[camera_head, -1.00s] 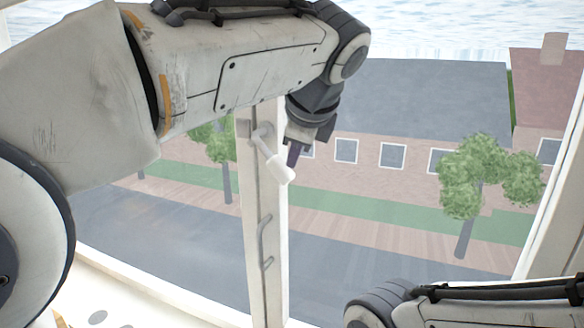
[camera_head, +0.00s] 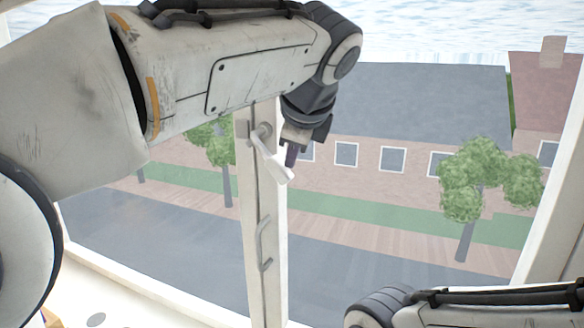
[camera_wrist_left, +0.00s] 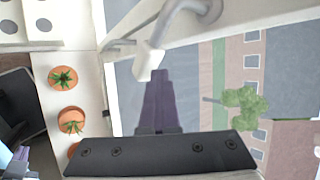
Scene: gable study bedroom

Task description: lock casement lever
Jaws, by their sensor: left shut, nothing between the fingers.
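The casement lever (camera_head: 275,168) is a pale handle on a grey pivot on the white window post. It slants down to the right, its tip close to my left gripper. In the left wrist view the lever's white end (camera_wrist_left: 149,62) is just beyond the fingers. My left gripper (camera_head: 291,157) is shut and empty, its dark fingers pointing down beside the lever's right side. Its fingers also show in the left wrist view (camera_wrist_left: 158,98). I cannot tell whether they touch the lever. My right gripper is not in view; only part of that arm shows at the lower right.
A grey curved handle (camera_head: 263,243) sits lower on the post (camera_head: 275,290). Potted plants (camera_wrist_left: 71,120) stand on a white ledge at left in the left wrist view. Outside the glass are a street, trees and brick houses.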

